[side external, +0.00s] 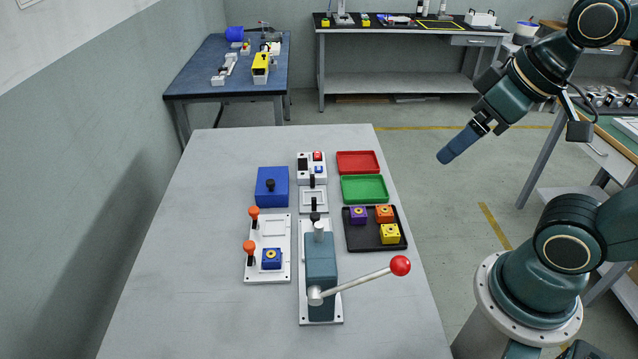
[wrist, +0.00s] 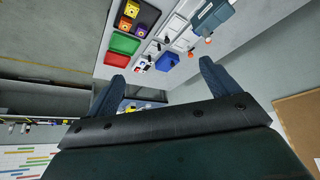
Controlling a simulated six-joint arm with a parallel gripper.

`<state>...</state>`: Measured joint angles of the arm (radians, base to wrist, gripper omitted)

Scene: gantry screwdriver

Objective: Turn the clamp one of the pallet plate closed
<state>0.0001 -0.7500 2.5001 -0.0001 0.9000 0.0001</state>
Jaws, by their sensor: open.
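The white pallet plate (side external: 282,225) lies on the grey table, left of the teal lever press. Two clamps with orange knobs stand at its left edge, a far one (side external: 253,212) and a near one (side external: 249,246). I cannot tell which is clamp one or how far either is turned. A blue block with a yellow ring (side external: 271,259) sits on the plate's near part; the far square recess looks empty. My gripper (side external: 446,156) is high off the table's right side, well away from the clamps. In the wrist view my gripper (wrist: 162,71) has its fingers wide apart, with nothing between them.
The lever press (side external: 320,262) stands beside the plate, its red-balled lever (side external: 400,265) reaching right. A black tray (side external: 362,238) holds purple, orange and yellow blocks. Red (side external: 358,162) and green (side external: 364,188) trays, a blue box (side external: 272,188) and a button box (side external: 312,168) lie beyond. The table's left side is clear.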

